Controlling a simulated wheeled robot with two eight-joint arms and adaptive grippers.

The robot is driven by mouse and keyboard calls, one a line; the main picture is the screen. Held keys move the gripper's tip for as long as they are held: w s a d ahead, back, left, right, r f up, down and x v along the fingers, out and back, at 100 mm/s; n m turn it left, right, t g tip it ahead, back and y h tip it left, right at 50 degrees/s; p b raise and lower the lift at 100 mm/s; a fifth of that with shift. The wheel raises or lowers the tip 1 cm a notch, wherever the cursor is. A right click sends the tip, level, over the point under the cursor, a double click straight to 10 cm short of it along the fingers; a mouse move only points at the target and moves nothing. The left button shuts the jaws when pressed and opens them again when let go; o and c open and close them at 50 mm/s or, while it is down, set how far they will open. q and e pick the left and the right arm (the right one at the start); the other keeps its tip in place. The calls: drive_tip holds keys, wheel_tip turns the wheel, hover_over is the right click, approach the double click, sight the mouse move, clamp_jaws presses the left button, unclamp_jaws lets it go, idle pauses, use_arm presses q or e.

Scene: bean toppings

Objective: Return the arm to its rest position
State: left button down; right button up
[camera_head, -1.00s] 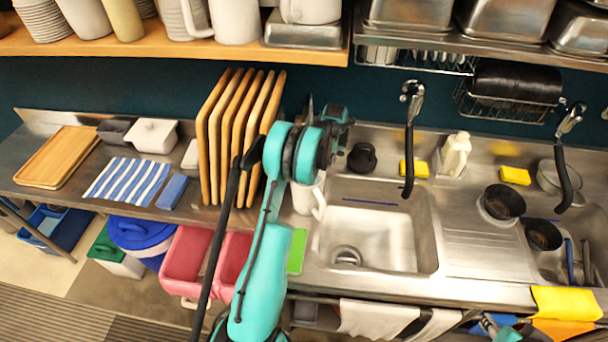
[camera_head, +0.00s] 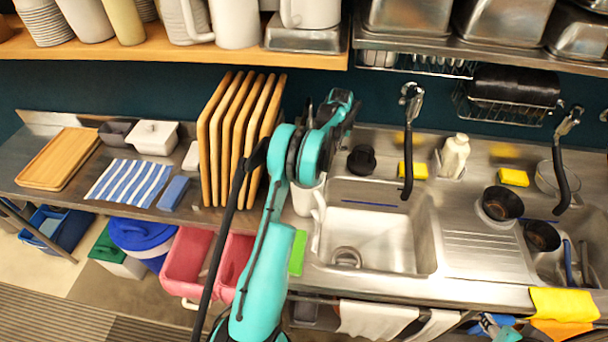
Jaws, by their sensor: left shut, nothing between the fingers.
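My left arm (camera_head: 263,270), teal and black, rises from the bottom of the head view. My left gripper (camera_head: 343,104) is at this far end, small and mostly hidden by the wrist. It is shut and holds nothing that I can see.
Upright wooden boards (camera_head: 222,140) stand close left of the arm. A white pitcher (camera_head: 306,200) is close behind it. The sink (camera_head: 370,240) lies to the right. A wooden shelf (camera_head: 170,48) with cups hangs above. Pink bins (camera_head: 190,262) are below the counter.

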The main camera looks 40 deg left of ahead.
use_arm(q)
drive_tip(key=shift+s+d+r, duration=0.15)
drive_tip(key=shift+s+r, duration=0.1)
drive_tip(key=shift+r, duration=0.5)
drive_tip(key=s+d+r+m+t+b, duration=0.3)
drive_tip(key=s+d+r+b, duration=0.65)
drive_tip(key=s+d, duration=0.6)
drive_tip(key=s+d+f+m+t+b, duration=0.1)
drive_tip(key=s+d+f, duration=0.1)
drive_tip(key=s+d, duration=0.2)
drive_tip(key=s+d+f+m+b, duration=0.1)
drive_tip(key=s+d+f+b, duration=0.1)
drive_tip(key=s, duration=0.7)
drive_tip(key=s+d+f+m+t+h+b, duration=0.1)
drive_tip(key=s+d+f, duration=0.3)
drive_tip(key=s+d, duration=0.1)
drive_tip(key=shift+s+d+t+b, duration=0.3)
drive_tip(key=shift+s+d, duration=0.05)
drive_tip(key=shift+s, duration=0.3)
